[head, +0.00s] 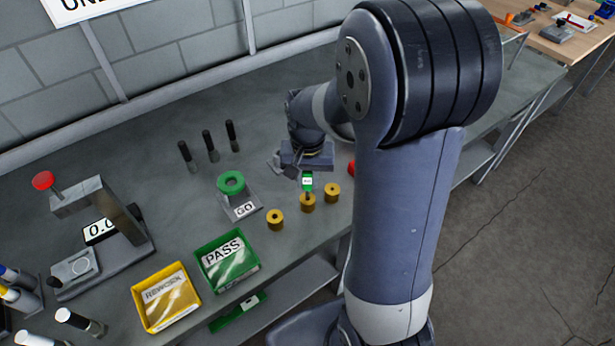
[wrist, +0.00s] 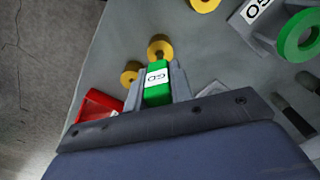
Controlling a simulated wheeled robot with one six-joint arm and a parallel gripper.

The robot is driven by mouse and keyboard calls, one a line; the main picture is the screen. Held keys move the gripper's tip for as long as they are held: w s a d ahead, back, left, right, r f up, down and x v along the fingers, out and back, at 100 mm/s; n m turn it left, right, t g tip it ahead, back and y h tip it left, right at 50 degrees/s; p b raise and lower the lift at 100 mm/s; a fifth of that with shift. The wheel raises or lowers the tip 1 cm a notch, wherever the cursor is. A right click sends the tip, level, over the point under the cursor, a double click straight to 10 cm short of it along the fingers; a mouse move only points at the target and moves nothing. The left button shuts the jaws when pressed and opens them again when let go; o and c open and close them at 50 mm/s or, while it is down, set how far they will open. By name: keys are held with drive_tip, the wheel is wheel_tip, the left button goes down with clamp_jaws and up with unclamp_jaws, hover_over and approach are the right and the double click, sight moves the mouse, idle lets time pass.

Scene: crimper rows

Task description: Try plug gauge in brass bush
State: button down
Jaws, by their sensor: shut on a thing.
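My gripper (head: 306,168) is shut on the green handle of the plug gauge (head: 307,182), which has a white label; the wrist view shows the gauge (wrist: 157,88) between the two fingers. The gauge points down over the middle brass bush (head: 307,204), seen just beyond it in the wrist view (wrist: 160,47). I cannot tell whether its tip is inside the bore. Another brass bush (head: 275,221) stands to the left, its hole showing, and a third bush (head: 332,193) to the right.
A green ring (head: 231,184) sits on a grey stand marked GO. Several dark pins (head: 208,142) stand behind. A red object (wrist: 92,106) is beside my gripper.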

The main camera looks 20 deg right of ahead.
sight(308, 186)
drive_tip(key=shift+f+b, duration=1.25)
drive_tip(key=shift+f, duration=0.45)
idle(1.4)
drive_tip(key=shift+r, duration=0.15)
idle(0.7)
drive_tip(key=shift+r+p, duration=2.9)
drive_tip(key=shift+r, duration=0.65)
drive_tip(key=shift+w, duration=0.1)
